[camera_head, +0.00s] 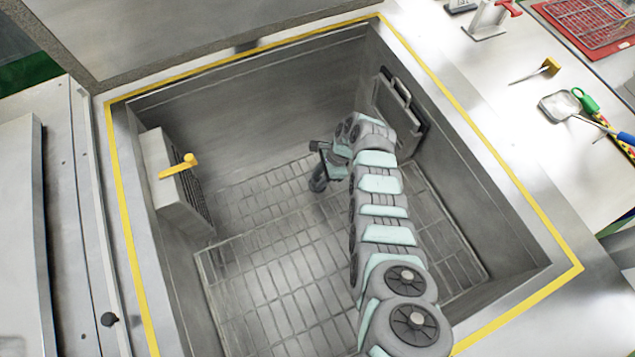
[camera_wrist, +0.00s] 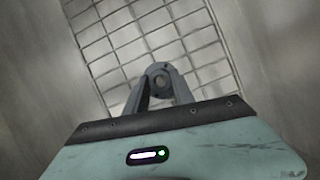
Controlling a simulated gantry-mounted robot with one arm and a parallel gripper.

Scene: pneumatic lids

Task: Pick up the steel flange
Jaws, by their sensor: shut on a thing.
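The steel flange is a small grey round piece with a hole in its middle. In the wrist view the flange (camera_wrist: 158,69) sits between the two fingertips of my gripper (camera_wrist: 161,88), which is shut on it. In the head view my gripper (camera_head: 320,170) is at the end of my arm, inside the deep metal basin, above the wire grid floor. The flange shows there only as a small dark round shape (camera_head: 318,184) at the fingertips, partly hidden by the gripper. I cannot tell its exact height above the grid.
The basin (camera_head: 300,57) has steep walls and a yellow-edged rim. A box with a yellow handle (camera_head: 178,166) is on its left wall, and a dark-framed panel (camera_head: 400,105) is on the right wall. Tools and a red tray (camera_head: 590,25) lie outside on the right. The grid's left part (camera_head: 270,280) is clear.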

